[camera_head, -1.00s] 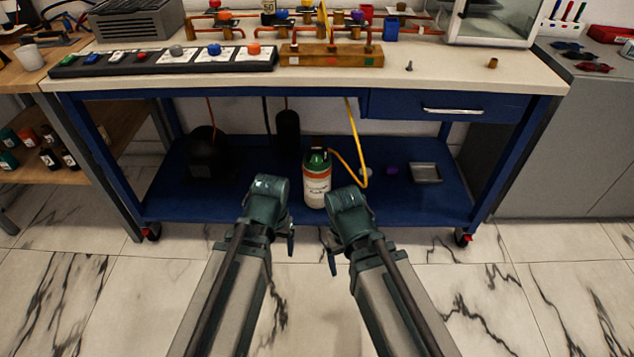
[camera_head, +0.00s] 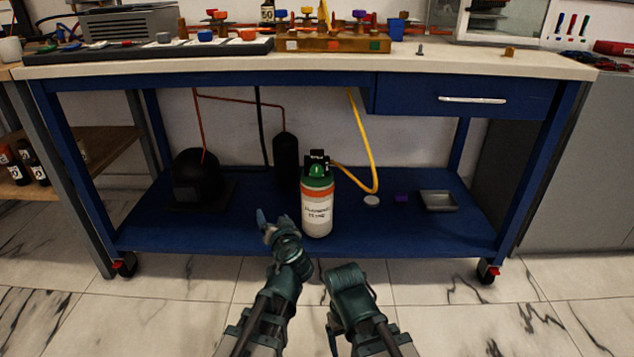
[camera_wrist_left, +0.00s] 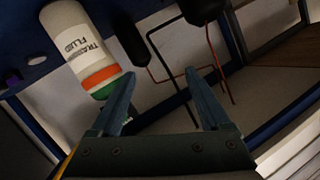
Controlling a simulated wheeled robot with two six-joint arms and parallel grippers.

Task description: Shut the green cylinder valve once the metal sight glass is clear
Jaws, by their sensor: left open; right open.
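A white cylinder (camera_head: 317,218) with orange and green bands stands upright on the blue lower shelf. Its green valve (camera_head: 317,172) is on top, with a black fitting behind it. My left gripper (camera_head: 264,220) is open and empty, just left of the cylinder and apart from it. In the left wrist view the cylinder (camera_wrist_left: 78,42) appears upside down, left of the open fingers (camera_wrist_left: 158,90); its valve is mostly hidden behind a finger. My right gripper (camera_head: 332,335) is open, low in front of the shelf. I cannot pick out the metal sight glass for certain.
A yellow hose (camera_head: 366,150) runs from the cylinder up to the bench. A black tank (camera_head: 286,160) and a dark squat vessel (camera_head: 196,178) stand behind left. A metal tray (camera_head: 438,203) lies right. The worktop (camera_head: 340,62) overhangs the shelf.

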